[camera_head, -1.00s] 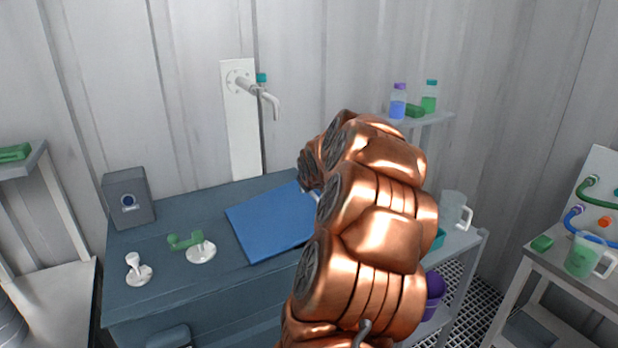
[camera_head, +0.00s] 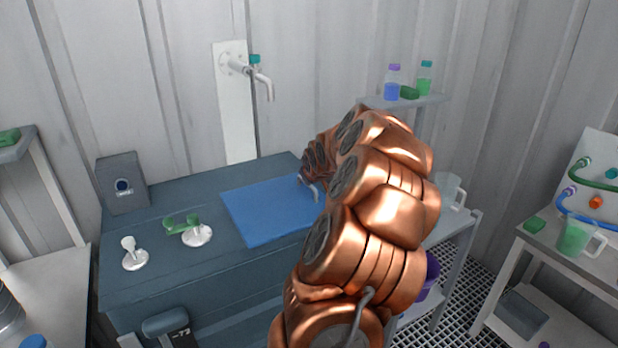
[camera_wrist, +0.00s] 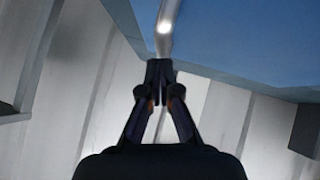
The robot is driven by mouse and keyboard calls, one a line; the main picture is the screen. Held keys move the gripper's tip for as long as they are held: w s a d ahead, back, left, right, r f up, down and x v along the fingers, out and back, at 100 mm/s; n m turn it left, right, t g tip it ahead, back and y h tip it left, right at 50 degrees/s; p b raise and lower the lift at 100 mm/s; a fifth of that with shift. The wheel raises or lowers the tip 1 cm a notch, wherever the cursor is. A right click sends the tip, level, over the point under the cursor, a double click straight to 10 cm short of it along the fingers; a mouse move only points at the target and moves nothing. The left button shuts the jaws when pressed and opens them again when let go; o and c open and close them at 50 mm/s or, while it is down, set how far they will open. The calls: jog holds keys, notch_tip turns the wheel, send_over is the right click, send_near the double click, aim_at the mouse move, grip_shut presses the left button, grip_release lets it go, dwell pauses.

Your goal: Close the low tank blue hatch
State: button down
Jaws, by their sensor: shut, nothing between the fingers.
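The low tank (camera_head: 180,266) is a dark blue-grey box against the wall. Its flat blue hatch (camera_head: 262,213) lies level or nearly level on the tank top; I cannot tell whether it is fully flush. A grey curved handle (camera_head: 313,190) is at the hatch's right part, and my arm covers the hatch's right end. In the wrist view, my gripper (camera_wrist: 159,70) is shut and empty, its tips just below the pale handle (camera_wrist: 167,22). The blue hatch (camera_wrist: 250,35) fills the upper right there. In the head view my arm hides the fingers.
A green-handled valve (camera_head: 196,234), a white knob (camera_head: 134,257) and a grey box (camera_head: 122,184) stand on the tank top. A wall tap (camera_head: 262,80) is behind.

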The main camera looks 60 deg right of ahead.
jog(key=shift+s+f, duration=0.15)
jog(key=shift+f, duration=0.4)
jog(key=shift+r, duration=0.1)
jog(key=s+a+r+b, duration=0.1)
jog(key=s+a+r, duration=0.1)
jog(key=r, duration=0.4)
jog(key=s+a+r+b, duration=0.2)
jog(key=s+a+r, duration=0.1)
jog(key=r, duration=0.2)
jog(key=shift+r, duration=0.35)
jog(key=shift+w+a, duration=0.1)
